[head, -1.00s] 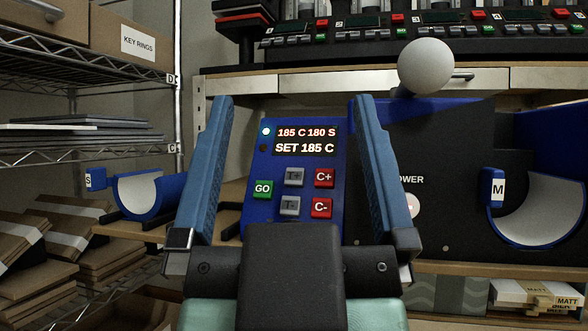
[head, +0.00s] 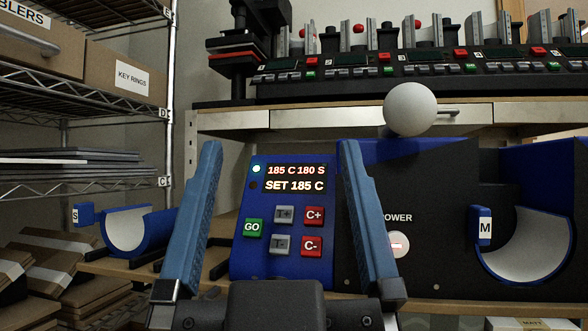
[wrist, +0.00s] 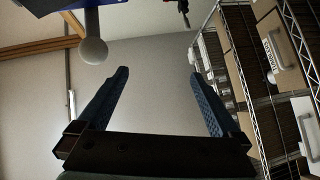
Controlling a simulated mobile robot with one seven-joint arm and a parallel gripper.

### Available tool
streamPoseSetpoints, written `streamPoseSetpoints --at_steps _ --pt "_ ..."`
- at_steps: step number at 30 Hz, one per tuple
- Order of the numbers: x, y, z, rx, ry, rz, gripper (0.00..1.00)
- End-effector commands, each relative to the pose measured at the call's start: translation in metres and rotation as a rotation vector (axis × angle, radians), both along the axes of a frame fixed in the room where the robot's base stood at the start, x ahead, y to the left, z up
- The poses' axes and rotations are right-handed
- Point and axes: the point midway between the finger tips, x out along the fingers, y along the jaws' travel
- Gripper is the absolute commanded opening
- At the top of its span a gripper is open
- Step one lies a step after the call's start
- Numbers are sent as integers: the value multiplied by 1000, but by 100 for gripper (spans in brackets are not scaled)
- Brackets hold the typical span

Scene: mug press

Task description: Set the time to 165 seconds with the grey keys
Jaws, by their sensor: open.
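The blue control panel (head: 240,263) of the mug press faces me in the head view. Its display (head: 296,178) reads "185 C 180 S" over "SET 185 C". The grey T+ key (head: 284,215) sits above the grey T- key (head: 280,244). The red C+ key (head: 314,216) and red C- key (head: 312,246) are to their right, and the green GO key (head: 253,228) is to their left. My gripper (head: 279,148) is open and empty, its blue fingers standing either side of the panel in the picture. In the wrist view my gripper (wrist: 159,72) points at a bare wall.
A white ball knob (head: 411,109) stands over the press. The POWER switch (head: 397,244) is right of the panel. A blue holder marked M (head: 484,228) is at right, one marked S (head: 150,236) at left. A wire shelf (head: 90,115) stands at left.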

Motion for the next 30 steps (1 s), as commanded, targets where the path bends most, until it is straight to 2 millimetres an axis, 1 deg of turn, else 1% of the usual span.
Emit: streamPoseSetpoints --at_steps 2,3,5,6,8,9,11,12,14,15,19,30 --pt "0 0 0 0 0 0 100" --pt "0 0 0 0 0 0 96" --pt "0 0 0 0 0 0 86" --pt "0 0 0 0 0 0 78" --pt "0 0 0 0 0 0 68" --pt "0 0 0 0 0 0 60" --pt "0 0 0 0 0 0 50" --pt "0 0 0 0 0 0 42" --pt "0 0 0 0 0 0 32" --pt "0 0 0 0 0 0 24" --pt "0 0 0 0 0 0 1" --pt "0 0 0 0 0 0 0"
